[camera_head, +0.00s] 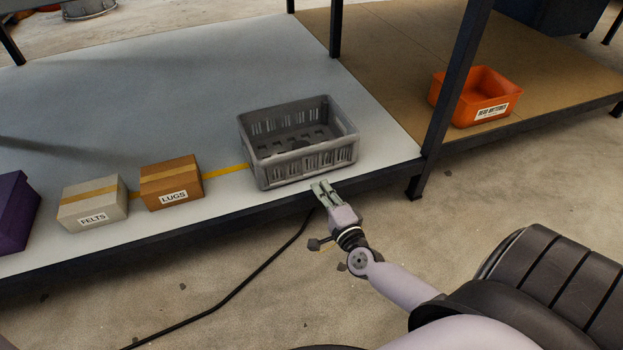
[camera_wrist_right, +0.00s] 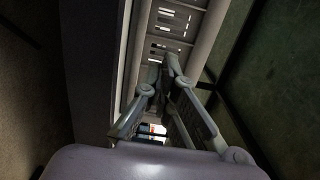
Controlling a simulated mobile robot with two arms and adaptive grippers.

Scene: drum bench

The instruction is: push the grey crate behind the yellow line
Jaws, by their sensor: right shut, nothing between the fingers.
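The grey crate (camera_head: 298,143) stands upright on the pale bench top near its front edge in the head view. It is slotted and looks empty. The yellow line (camera_head: 233,168) runs across the bench top and meets the crate's left side; the crate hides the rest of it. My right gripper (camera_head: 320,186) is shut and empty, just in front of the crate's near wall. Whether it touches the wall I cannot tell. In the right wrist view the crate's slotted wall (camera_wrist_right: 171,30) rises just beyond the fingers (camera_wrist_right: 160,68). My left gripper is not in view.
A brown LUGS box (camera_head: 171,183) and a pale FELTS box (camera_head: 93,203) stand left of the crate, with a purple box (camera_head: 15,211) farther left. An orange bin (camera_head: 475,97) sits on the brown bench to the right, past a dark post (camera_head: 453,85). The bench top behind the crate is clear.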

